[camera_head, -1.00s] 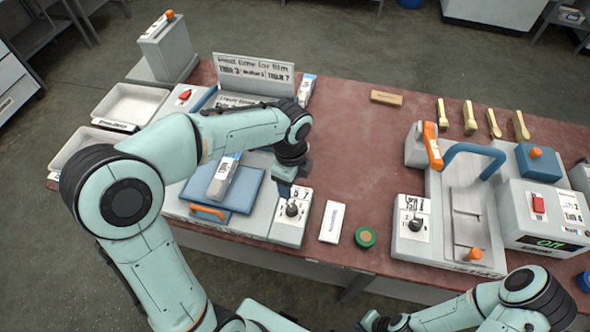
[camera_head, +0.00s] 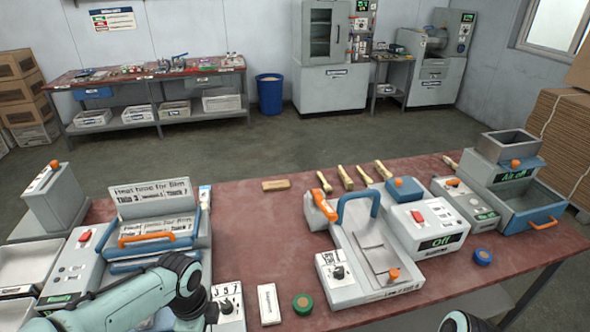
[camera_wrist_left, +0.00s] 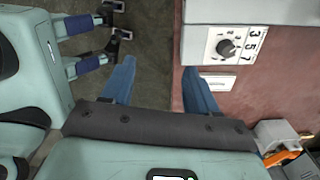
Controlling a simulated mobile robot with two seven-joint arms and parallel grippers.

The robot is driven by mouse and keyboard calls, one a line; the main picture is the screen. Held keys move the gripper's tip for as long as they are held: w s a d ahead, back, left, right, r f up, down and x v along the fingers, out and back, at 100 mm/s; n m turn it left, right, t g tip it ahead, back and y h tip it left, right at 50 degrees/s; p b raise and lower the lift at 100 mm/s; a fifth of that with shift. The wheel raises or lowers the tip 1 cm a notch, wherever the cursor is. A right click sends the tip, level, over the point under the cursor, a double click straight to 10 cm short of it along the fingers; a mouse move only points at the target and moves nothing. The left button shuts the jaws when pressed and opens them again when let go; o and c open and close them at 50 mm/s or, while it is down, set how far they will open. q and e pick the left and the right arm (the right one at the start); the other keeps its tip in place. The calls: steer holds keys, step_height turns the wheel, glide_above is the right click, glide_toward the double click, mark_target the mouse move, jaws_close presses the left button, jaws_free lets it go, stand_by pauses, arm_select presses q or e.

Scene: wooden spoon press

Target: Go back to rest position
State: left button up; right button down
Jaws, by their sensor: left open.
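My left arm (camera_head: 135,298) comes in at the lower left of the head view, in front of the left press. Its fingers are not clear there. In the left wrist view my left gripper (camera_wrist_left: 160,88) is open, with two blue fingers apart and nothing between them but grey floor. A round joint of my right arm (camera_head: 458,322) shows at the bottom edge of the head view; no right gripper can be made out there.
The left press has an orange handle (camera_head: 147,238) and a dial box (camera_head: 226,303). The table's middle (camera_head: 262,235) is clear.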

arm_select(q)
steer(key=s+d+f+n+g+h, duration=0.1)
steer(key=s+d+f+n+h, duration=0.3)
steer(key=f, duration=0.7)
steer(key=d+f+n+y, duration=0.15)
steer(key=f+n, duration=0.35)
steer(key=f, duration=0.6)
steer(key=s+d+f+n+h, duration=0.1)
steer(key=s+f+n, duration=1.1)
steer(key=s+f, duration=0.1)
steer(key=shift+s+d+f+n, duration=0.25)
steer(key=shift+s+d+n, duration=0.05)
steer(key=shift+d+n, duration=0.1)
steer(key=shift+a+t, duration=0.1)
steer(key=shift+t, duration=0.2)
